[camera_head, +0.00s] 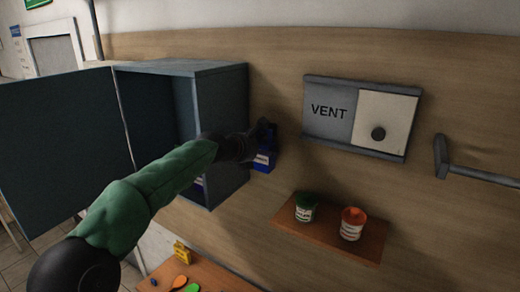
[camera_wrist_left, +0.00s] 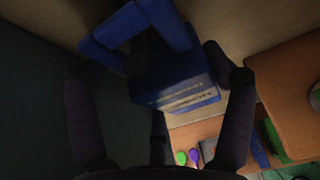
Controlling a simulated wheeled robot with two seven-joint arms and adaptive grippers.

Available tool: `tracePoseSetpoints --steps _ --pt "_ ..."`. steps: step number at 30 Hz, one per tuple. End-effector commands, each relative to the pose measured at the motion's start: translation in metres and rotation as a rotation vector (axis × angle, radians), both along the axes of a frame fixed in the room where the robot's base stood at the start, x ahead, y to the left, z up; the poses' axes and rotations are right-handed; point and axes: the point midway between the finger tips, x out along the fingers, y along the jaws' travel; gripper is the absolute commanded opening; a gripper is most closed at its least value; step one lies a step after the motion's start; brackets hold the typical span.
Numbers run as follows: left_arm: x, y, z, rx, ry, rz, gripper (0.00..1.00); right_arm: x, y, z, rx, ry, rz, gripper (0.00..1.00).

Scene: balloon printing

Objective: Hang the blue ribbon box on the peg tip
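The blue ribbon box (camera_head: 265,160) shows in the head view just right of the open cabinet, in front of the wood wall. In the left wrist view the box (camera_wrist_left: 180,82) is tilted, with a blue loop-like handle at its upper left. A dark shape shows by the loop; I cannot tell if it is a peg. My left gripper (camera_head: 262,132) is at the box's top. In the wrist view its fingers (camera_wrist_left: 155,75) are spread wide, the box between or just beyond them, with a gap on the left side. My right gripper is not in view.
The open cabinet (camera_head: 218,72) stands close left of the gripper. A VENT panel (camera_head: 329,110) and a grey bar (camera_head: 480,176) are on the wall. A brown shelf (camera_head: 330,228) holds two small tubs. A lower table (camera_head: 215,277) carries small coloured items.

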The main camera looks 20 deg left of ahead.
Motion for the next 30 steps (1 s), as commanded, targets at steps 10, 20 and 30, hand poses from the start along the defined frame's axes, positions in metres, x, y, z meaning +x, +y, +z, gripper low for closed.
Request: tracePoseSetpoints --steps 10,20,30 --pt "0.000 0.000 0.000 0.000 -0.001 0.000 1.00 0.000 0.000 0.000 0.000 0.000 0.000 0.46" --pt "-0.020 0.004 0.010 0.000 -0.002 0.001 1.00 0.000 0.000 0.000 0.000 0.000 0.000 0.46" --pt "-0.080 0.013 0.034 0.000 -0.002 0.002 1.00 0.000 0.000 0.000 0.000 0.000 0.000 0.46"
